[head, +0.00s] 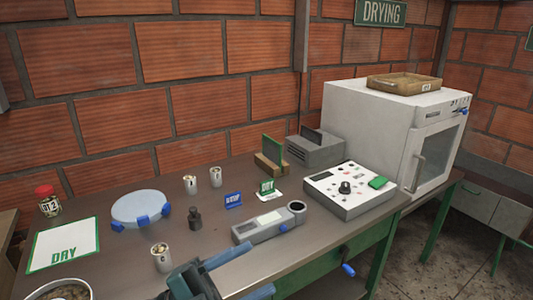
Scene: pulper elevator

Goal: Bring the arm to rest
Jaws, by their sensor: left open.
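My left gripper (262,268) shows at the bottom centre of the head view, over the front edge of the workbench (120,272). Its two blue fingers are spread apart and point to the right, with nothing between them. A small metal cup (161,258) stands on the bench just left of and behind the gripper. A grey handheld meter (262,226) lies on the bench beyond the fingers. Most of my left arm is out of the picture. My right gripper is not in view.
A white oven (385,130) stands at right with a wooden tray (404,83) on top. A control box (349,190), dark weight (195,218), round white plate (140,207) and DRY mat (63,244) occupy the bench. A blue-handled crank (348,270) sticks out in front.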

